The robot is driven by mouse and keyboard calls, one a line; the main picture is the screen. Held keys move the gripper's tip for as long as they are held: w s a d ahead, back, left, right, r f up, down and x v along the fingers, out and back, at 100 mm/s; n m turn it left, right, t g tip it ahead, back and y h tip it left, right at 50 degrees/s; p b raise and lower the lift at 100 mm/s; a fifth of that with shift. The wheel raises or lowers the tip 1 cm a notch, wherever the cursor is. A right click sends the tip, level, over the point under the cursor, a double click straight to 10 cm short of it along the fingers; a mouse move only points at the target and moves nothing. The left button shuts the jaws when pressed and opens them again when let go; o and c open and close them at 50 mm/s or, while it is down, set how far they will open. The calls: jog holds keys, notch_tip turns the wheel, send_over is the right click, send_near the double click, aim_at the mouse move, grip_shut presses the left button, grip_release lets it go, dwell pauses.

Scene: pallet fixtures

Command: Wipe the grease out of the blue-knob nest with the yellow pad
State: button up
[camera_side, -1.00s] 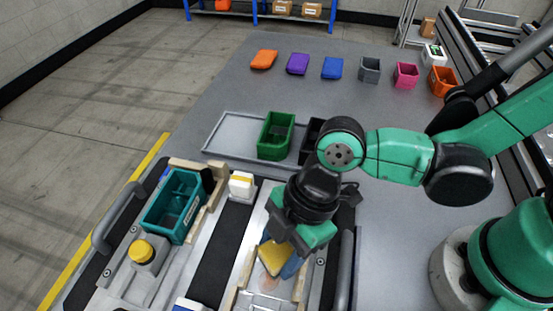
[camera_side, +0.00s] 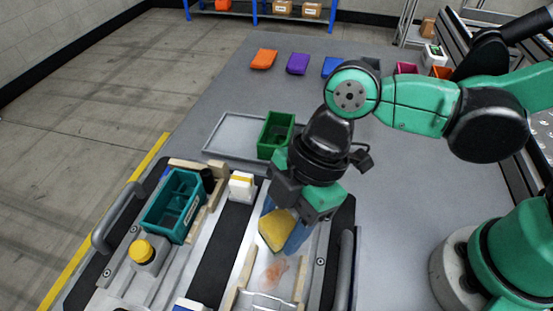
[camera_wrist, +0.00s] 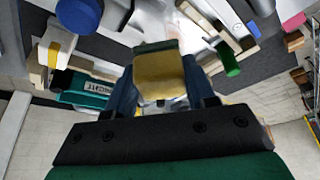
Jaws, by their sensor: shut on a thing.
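My gripper (camera_side: 292,222) is shut on the yellow pad (camera_side: 276,232), a wedge-like sponge between blue fingers. In the wrist view the pad (camera_wrist: 158,78) fills the space between the fingers. The pad is held above the front right nest (camera_side: 246,268), which has pale wooden side rails. A reddish-brown grease smear (camera_side: 274,271) lies on that nest's light floor, in front of and below the pad, apart from it. A blue knob (camera_wrist: 78,14) shows at the top left of the wrist view. I cannot make out the blue knob in the side view.
A teal bin (camera_side: 174,207) sits in the left nest, with a yellow knob (camera_side: 141,251) in front. A white block with a yellow stripe (camera_side: 242,186) stands between the nests. A green bin (camera_side: 276,134) stands on a grey tray (camera_side: 226,134) behind. Grey handles flank the pallet.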

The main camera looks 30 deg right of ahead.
aim_at(272, 226)
jog(key=shift+r, duration=0.65)
jog(key=shift+r, duration=0.1)
jog(key=shift+r, duration=1.4)
jog(key=w+d+r+m+t+h, duration=0.2)
jog(key=w+d+m, duration=0.5)
jog(key=d+m, duration=0.2)
jog(key=w+d+r+m+t+h, duration=0.2)
jog(key=w+d+m, duration=0.5)
jog(key=d, duration=0.6)
jog(key=r+m, duration=0.1)
jog(key=m, duration=0.1)
jog(key=shift+w+m+t, duration=0.3)
jog(key=shift+w+t, duration=0.05)
jog(key=shift+t, duration=0.05)
